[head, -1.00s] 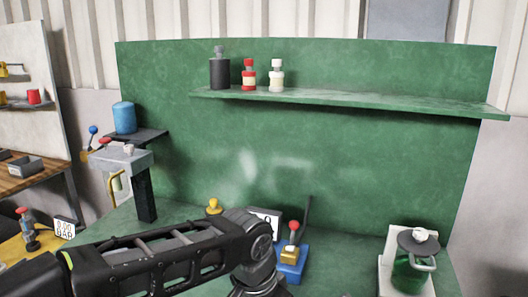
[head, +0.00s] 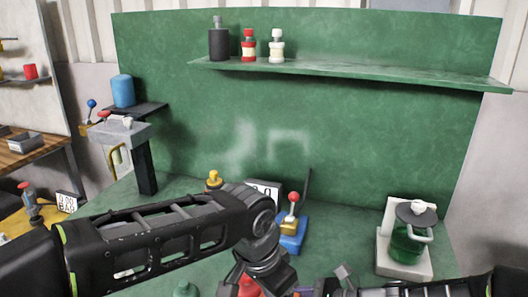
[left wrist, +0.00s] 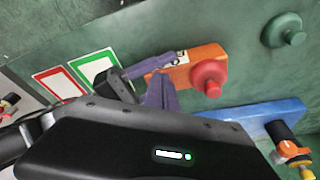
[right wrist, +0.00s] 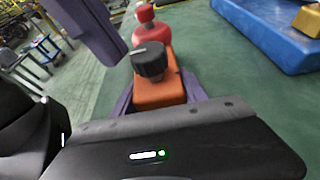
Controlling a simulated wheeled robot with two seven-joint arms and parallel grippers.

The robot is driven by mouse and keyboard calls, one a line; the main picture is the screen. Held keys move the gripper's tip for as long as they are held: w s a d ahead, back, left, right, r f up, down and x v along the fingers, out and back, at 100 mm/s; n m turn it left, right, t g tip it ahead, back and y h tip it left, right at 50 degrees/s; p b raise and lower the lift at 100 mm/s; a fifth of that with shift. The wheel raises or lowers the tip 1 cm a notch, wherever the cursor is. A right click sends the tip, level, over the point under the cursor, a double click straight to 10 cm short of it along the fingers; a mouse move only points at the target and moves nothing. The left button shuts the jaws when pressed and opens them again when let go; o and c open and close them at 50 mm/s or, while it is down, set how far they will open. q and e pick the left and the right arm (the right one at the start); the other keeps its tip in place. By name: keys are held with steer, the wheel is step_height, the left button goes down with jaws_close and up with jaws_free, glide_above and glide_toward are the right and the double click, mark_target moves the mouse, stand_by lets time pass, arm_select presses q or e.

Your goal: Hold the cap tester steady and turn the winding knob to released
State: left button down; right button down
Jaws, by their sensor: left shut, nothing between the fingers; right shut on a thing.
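The cap tester has an orange body (right wrist: 160,94) with a red rounded part (right wrist: 152,30) at its far end; the left wrist view shows the red part (left wrist: 208,78) too. The winding knob (right wrist: 150,60) is black with a white line on top. My right gripper (right wrist: 158,102) is shut on the orange body, a purple finger on each side. My left gripper (left wrist: 160,90) is shut and empty; its purple fingers (right wrist: 90,28) are close beside the knob in the right wrist view. I cannot tell whether they touch it. In the head view my arms hide most of the tester.
A blue block (head: 293,240) with a yellow part and red-topped lever stands behind my left gripper. A green knob (left wrist: 283,32) and red- and green-framed cards (left wrist: 95,67) are near the tester. A green canister (head: 410,240) stands at right. Bottles line the shelf (head: 350,77).

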arm_select(q)
steer(key=shift+r, duration=0.1)
steer(key=v, duration=0.3)
steer(key=w+d+v, duration=0.1)
steer(key=v, duration=0.1)
steer(key=shift+s+a+r, duration=0.1)
steer(key=shift+r, duration=0.4)
arm_select(e)
steer(key=c, duration=0.5)
jaws_free()
steer(key=shift+d, duration=0.15)
steer(key=v, duration=1.1)
steer(key=shift+s+d+r, duration=0.15)
steer(key=shift+d+r, duration=0.1)
steer(key=shift+d, duration=0.1)
